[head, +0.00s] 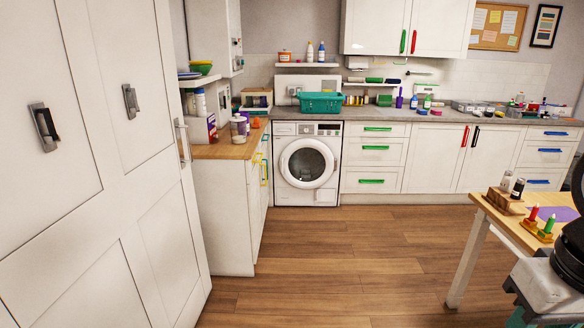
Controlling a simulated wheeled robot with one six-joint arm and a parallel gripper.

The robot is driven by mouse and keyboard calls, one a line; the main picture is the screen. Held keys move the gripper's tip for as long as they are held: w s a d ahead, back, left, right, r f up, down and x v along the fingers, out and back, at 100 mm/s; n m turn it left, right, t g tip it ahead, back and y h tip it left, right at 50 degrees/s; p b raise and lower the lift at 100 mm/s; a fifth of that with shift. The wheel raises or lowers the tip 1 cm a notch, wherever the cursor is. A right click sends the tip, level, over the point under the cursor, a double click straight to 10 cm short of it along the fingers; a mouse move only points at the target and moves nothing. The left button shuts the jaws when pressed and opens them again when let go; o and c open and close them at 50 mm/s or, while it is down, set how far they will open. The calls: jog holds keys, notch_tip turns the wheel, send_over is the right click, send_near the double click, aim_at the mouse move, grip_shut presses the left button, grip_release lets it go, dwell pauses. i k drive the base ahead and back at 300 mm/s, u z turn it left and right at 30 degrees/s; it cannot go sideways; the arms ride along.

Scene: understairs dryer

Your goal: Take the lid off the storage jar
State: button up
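A small pale jar-like container (238,127) with a darker top stands upright near the edge of the wooden counter (213,151) on the left. It looks like the storage jar, but it is too small to be certain. Its top appears to be on. Another small item stands close behind it and partly overlaps it. My gripper is not in view; only dark and pale parts of my own body show at the right edge.
Tall white cupboard doors (100,180) fill the left. A washing machine (307,164) stands under the cluttered back worktop. A wooden table (490,215) with candles (532,213) and a block stands at the right. The wooden floor (350,260) between is clear.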

aim_at(237, 119)
jog(key=u, duration=0.2)
jog(key=i, duration=1.95)
jog(key=u, duration=0.4)
jog(key=i, duration=2.3)
jog(key=u, duration=0.15)
